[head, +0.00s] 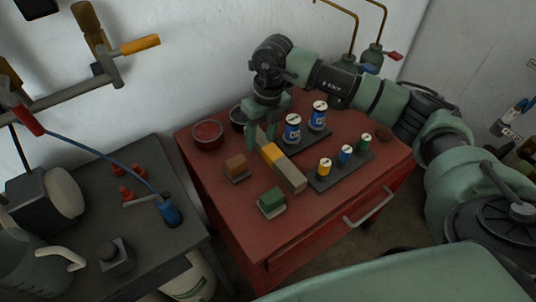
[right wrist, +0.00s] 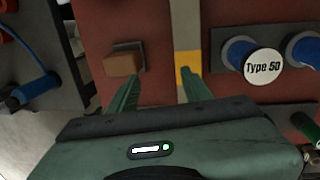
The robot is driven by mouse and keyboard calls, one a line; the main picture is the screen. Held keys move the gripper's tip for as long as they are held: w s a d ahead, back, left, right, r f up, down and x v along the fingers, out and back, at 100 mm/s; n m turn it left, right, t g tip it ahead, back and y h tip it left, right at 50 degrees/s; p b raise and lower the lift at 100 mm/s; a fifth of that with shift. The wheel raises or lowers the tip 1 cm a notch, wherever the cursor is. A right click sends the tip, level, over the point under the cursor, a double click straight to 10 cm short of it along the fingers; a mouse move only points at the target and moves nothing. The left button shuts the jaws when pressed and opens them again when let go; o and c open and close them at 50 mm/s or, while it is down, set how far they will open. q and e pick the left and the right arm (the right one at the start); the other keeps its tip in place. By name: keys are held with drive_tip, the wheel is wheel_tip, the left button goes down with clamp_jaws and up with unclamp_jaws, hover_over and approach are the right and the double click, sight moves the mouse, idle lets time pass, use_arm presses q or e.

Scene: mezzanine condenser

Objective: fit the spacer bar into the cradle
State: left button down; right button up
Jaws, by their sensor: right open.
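The spacer bar appears to be the long beige-grey bar (head: 290,177) with a yellow band, lying on the red cart top; its yellow band (right wrist: 184,72) also shows in the right wrist view. My right gripper (head: 261,146) is open and points down over the bar's far end. In the right wrist view, the gripper (right wrist: 161,80) has its right finger over the yellow band and its left finger near a brown block (right wrist: 122,63). Nothing is held between the fingers. I cannot pick out the cradle for sure. My left gripper is not in view.
The brown block (head: 236,165) and a green block (head: 271,198) sit on grey pads left of the bar. Several cans stand on dark plates (head: 324,183) at its right. A red bowl (head: 207,132) is at the back left. A grey table (head: 88,238) stands left.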

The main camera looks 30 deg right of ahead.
sight(273, 151)
drive_tip(key=shift+m+h, duration=0.3)
drive_tip(key=shift+h, duration=0.5)
drive_tip(key=d, duration=0.1)
drive_tip(key=d+f, duration=0.1)
drive_tip(key=d, duration=0.2)
drive_tip(key=shift+w+f, duration=0.25)
drive_tip(key=shift+d+f, duration=0.1)
drive_tip(key=shift+f, duration=0.15)
drive_tip(key=shift+s+f+p, duration=0.25)
drive_tip(key=shift+f+p, duration=0.2)
drive_tip(key=shift+f, duration=0.35)
drive_tip(key=f, duration=0.1)
drive_tip(key=f+p, duration=0.1)
drive_tip(key=f, duration=0.1)
drive_tip(key=shift+s+a+f+p, duration=0.1)
drive_tip(key=shift+a+f+p, duration=0.2)
drive_tip(key=shift+f, duration=0.6)
clamp_jaws()
use_arm(q)
drive_tip(key=shift+d+r, duration=0.1)
drive_tip(key=shift+r, duration=0.5)
